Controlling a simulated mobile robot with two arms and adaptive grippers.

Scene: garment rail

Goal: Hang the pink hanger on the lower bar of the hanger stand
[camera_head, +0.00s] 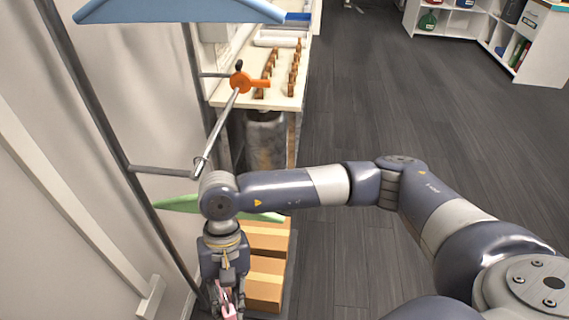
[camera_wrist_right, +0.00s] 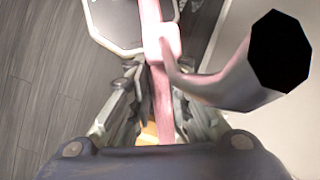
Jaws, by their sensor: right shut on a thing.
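The pink hanger (camera_head: 229,312) shows only in part at the bottom of the head view. My right gripper (camera_head: 225,296) is shut on it; in the wrist view the pink hanger (camera_wrist_right: 161,85) runs between the fingers (camera_wrist_right: 160,112). The stand's lower bar (camera_head: 221,121) slopes from an orange clamp (camera_head: 240,82) toward my right arm's wrist. My gripper is below the bar's near end in the picture. In the wrist view, a grey tube with a dark end (camera_wrist_right: 280,52) lies right of the hanger; I cannot tell whether they touch. My left gripper is out of view.
A green hanger (camera_head: 178,204) shows partly behind my right arm. A blue hanger (camera_head: 180,11) is at the top. Cardboard boxes (camera_head: 266,270) stand below my arm. A white table (camera_head: 284,90) stands behind the bar. The floor right is open.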

